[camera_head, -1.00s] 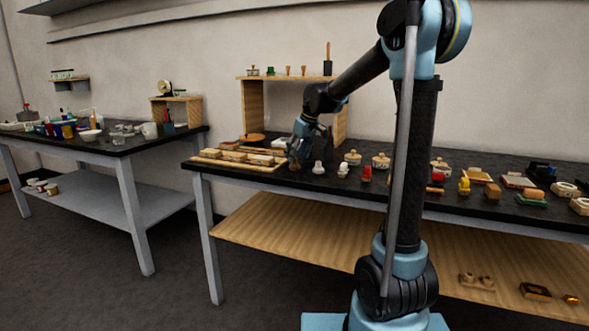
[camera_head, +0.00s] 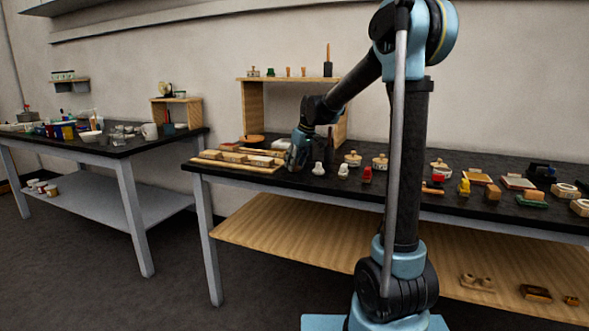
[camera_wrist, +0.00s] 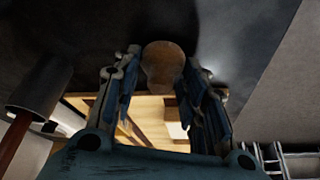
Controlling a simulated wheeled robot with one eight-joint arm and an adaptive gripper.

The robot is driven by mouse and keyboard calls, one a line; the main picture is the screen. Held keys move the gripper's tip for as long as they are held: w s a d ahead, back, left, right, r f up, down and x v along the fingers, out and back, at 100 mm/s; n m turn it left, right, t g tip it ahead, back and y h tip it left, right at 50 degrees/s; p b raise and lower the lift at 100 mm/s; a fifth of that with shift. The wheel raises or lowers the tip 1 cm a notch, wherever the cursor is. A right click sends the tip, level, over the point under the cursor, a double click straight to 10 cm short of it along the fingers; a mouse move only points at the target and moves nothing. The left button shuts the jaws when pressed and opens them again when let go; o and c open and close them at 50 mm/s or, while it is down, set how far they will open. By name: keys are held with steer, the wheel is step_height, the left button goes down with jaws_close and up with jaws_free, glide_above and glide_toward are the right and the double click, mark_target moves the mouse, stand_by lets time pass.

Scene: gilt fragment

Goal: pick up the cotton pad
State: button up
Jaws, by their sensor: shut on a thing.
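A brown, rounded piece (camera_wrist: 163,62), which I take to be the cotton pad, is between the fingertips in the wrist view. It is wider at the far end and narrows toward my palm. My gripper (camera_wrist: 161,72) is shut on it, with one finger on each side. In the head view my gripper (camera_head: 296,160) points down at the near left of the dark table (camera_head: 372,200), just right of a light wooden tray (camera_head: 240,164). The pad cannot be made out there, and any contact with the table is unclear.
Two small white pieces (camera_head: 318,168) (camera_head: 343,171) and a red one (camera_head: 366,175) stand close to the right of my gripper. Several jars, blocks and pads continue along the table. A wooden shelf (camera_head: 246,110) stands behind.

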step_height(320, 180, up, 10)
steer(key=shift+r, duration=0.1)
stand_by(0.5)
steer(key=shift+c, duration=0.4)
stand_by(2.0)
